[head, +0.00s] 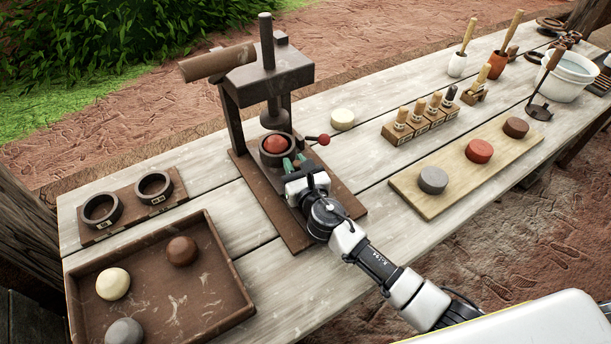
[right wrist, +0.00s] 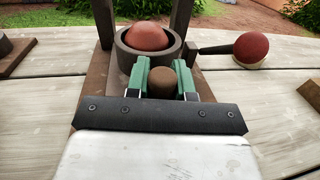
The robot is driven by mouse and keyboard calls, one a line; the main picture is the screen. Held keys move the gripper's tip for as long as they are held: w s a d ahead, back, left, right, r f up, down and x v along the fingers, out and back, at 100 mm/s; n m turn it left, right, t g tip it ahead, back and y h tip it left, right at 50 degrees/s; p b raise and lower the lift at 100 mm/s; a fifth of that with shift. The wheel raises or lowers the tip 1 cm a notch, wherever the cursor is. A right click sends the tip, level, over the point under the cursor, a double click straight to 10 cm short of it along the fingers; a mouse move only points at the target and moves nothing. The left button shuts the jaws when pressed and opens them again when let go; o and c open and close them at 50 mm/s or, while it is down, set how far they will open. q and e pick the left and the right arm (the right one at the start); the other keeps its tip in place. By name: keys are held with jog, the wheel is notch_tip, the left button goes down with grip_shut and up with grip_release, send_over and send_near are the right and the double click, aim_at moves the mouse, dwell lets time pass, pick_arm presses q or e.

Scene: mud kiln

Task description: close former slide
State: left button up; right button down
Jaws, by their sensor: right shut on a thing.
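The former (head: 268,85) is a brown press on a base plate, with a post and a round ram above a dark ring (head: 265,155). A red clay ball (head: 275,144) sits in the ring, below the ram; it also shows in the right wrist view (right wrist: 148,36). My right gripper (head: 294,164) is at the near side of the ring. In the right wrist view its green fingers (right wrist: 161,78) are shut on a round brown knob (right wrist: 162,84) in front of the ring. The slide itself is mostly hidden by the gripper. My left gripper is out of view.
A red-knobbed handle (head: 318,140) sticks out right of the ring. A tray (head: 238,300) with several balls and a rack with two rings (head: 128,206) stand left. A pale disc (head: 342,118), stamps (head: 420,118) and a board with discs (head: 455,185) stand right.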

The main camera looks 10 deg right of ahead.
jog(key=shift+r, duration=0.15)
jog(key=c, duration=1.3)
grip_release()
jog(key=shift+w, duration=0.1)
jog(key=o, duration=0.3)
jog(key=shift+w+a, duration=0.1)
jog(key=shift+w, duration=0.05)
jog(key=shift+o, duration=0.2)
jog(key=s, duration=0.3)
jog(key=s+d, duration=0.1)
jog(key=s, duration=0.3)
jog(key=s+d, duration=0.1)
jog(key=s, duration=0.2)
jog(key=shift+s, duration=0.35)
jog(key=shift+s+f, duration=0.1)
jog(key=shift+f, duration=0.1)
